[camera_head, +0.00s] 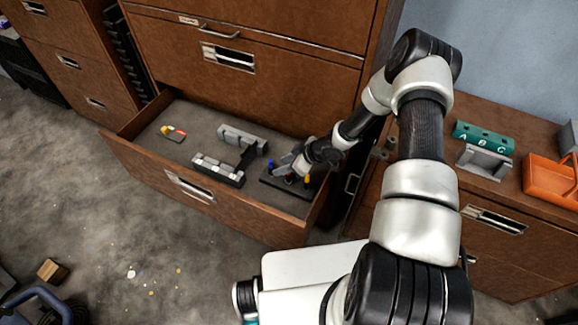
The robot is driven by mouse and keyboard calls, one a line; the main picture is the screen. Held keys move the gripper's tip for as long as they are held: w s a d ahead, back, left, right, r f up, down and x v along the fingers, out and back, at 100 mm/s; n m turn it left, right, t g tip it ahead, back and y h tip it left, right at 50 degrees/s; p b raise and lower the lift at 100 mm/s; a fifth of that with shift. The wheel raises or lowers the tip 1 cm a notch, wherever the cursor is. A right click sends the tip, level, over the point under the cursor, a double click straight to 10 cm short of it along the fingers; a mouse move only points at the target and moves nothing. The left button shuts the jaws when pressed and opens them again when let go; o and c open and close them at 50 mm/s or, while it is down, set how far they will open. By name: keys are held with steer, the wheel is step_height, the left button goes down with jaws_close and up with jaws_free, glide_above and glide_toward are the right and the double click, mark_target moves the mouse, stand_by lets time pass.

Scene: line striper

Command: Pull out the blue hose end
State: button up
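A small blue piece (270,164), which may be the blue hose end, stands at the left of a black base (272,182) in the open drawer. A small yellow-orange piece (307,179) stands at the right of the same base. My gripper (287,174) is low over this base, pointing down and left, just right of the blue piece. My gripper and wrist hide part of the base. The fingers are too small and dark to tell whether they are open or shut, or whether they touch anything.
The open drawer (147,171) also holds grey and black bracket-like parts (219,168) and a small red-yellow item (172,132). Its right wall is close to my arm. At right, a cabinet top bears a green block marked A B C (483,137), a grey holder (484,162) and an orange bin (548,181).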

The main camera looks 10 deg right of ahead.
steer(key=shift+b+x, duration=1.55)
steer(key=shift+x, duration=1)
jaws_close()
